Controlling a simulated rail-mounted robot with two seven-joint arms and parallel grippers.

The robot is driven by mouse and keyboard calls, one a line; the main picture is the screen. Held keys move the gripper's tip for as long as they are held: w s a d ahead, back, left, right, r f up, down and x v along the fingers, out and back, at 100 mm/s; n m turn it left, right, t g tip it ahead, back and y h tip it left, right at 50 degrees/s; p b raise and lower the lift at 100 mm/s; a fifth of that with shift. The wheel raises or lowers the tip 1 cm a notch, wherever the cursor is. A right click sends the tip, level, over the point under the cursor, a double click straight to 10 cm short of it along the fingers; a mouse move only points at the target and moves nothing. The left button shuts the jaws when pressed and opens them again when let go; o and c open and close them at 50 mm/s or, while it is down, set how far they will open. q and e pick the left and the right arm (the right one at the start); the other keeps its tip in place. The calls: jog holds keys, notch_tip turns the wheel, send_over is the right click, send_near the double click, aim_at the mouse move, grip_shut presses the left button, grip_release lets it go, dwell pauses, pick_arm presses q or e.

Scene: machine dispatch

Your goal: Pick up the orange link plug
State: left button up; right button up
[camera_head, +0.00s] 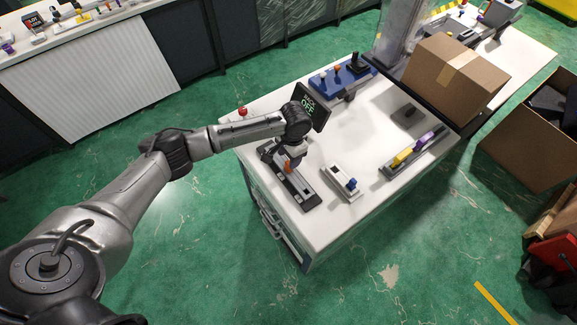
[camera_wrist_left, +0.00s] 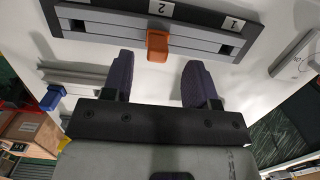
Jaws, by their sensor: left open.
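The orange link plug (camera_head: 289,168) stands in a long grey slotted base (camera_head: 306,197) at the front left of the white table. In the left wrist view the orange plug (camera_wrist_left: 157,45) sits at the middle of the slotted base (camera_wrist_left: 100,27), by the tag marked 2. My left gripper (camera_head: 293,160) is just above the plug. In the left wrist view its two dark fingers (camera_wrist_left: 159,64) are spread, with the plug between and slightly beyond the tips, apart from both. The gripper partly hides the plug in the head view. My right gripper is in neither view.
A smaller grey holder with a blue plug (camera_head: 351,184) lies right of the base. Another holds a yellow plug (camera_head: 402,158) and a purple plug (camera_head: 425,139). A dark sign (camera_head: 311,106) reading "OFF" and a blue block (camera_head: 343,77) stand behind. A cardboard box (camera_head: 455,75) is at right.

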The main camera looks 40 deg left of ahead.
aim_at(288, 162)
pick_arm(q)
jog(key=shift+s+d+f, duration=0.1)
jog(key=shift+s+f, duration=0.05)
jog(key=shift+f, duration=0.85)
jog(key=shift+s+f, duration=0.1)
jog(key=shift+f, duration=0.85)
jog(key=shift+c, duration=0.5)
grip_shut()
